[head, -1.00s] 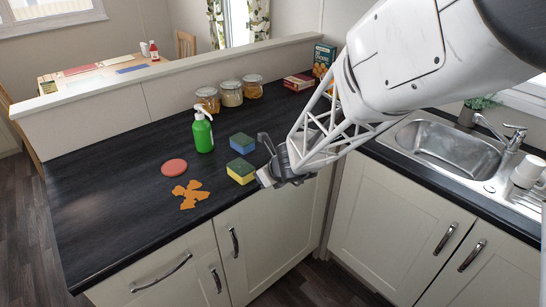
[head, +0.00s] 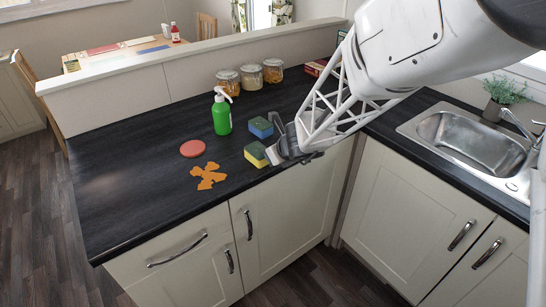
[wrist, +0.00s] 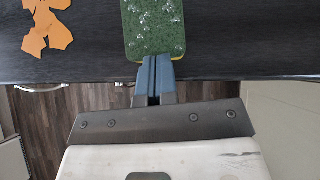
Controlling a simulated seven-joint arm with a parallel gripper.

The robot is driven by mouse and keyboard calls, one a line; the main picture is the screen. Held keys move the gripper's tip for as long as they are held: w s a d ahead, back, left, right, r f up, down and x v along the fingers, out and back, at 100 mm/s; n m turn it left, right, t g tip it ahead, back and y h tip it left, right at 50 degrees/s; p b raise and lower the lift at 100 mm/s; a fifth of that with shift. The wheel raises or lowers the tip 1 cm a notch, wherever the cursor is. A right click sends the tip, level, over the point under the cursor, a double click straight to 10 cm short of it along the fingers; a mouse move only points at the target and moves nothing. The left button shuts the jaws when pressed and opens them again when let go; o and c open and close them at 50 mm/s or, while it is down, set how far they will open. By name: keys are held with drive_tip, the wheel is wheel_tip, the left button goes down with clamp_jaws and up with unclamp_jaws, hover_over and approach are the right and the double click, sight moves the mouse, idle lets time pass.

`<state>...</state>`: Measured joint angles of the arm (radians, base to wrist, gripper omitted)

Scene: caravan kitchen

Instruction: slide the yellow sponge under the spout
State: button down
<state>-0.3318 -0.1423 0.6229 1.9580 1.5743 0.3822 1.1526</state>
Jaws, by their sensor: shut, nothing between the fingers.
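The yellow sponge (head: 254,156), with a green scouring top, lies near the counter's front edge. In the wrist view, its green top (wrist: 153,28) is right in front of my fingertips. My gripper (head: 272,155) is shut and empty at the sponge's right, near side. In the wrist view, the shut fingers (wrist: 151,62) meet or nearly meet the sponge's near yellow edge; I cannot tell if they press on it. A green bottle (head: 222,116) with a white spray-head spout (head: 222,94) stands behind and left of the sponge. The sink tap (head: 520,125) is far right.
A blue-topped sponge (head: 261,128) lies just behind the yellow one. An orange cut-out shape (head: 208,176) and a pink disc (head: 193,148) lie to the left. Several jars (head: 250,77) stand along the back ledge. The dark counter (head: 130,190) is clear at far left.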

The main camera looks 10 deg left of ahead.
sight(254, 146)
drive_tip(key=w+a, duration=0.2)
drive_tip(key=a, duration=0.1)
drive_tip(key=w+a, duration=0.5)
drive_tip(key=a, duration=0.1)
drive_tip(key=shift+w+a+f, duration=0.1)
drive_tip(key=shift+w+a, duration=0.25)
drive_tip(key=shift+w, duration=0.05)
drive_tip(key=shift+s+d, duration=0.1)
drive_tip(key=shift+d, duration=0.05)
drive_tip(key=shift+s+d, duration=1.05)
drive_tip(key=shift+d, duration=0.3)
drive_tip(key=v, duration=1)
drive_tip(key=shift+s+d, duration=0.1)
drive_tip(key=shift+s, duration=0.05)
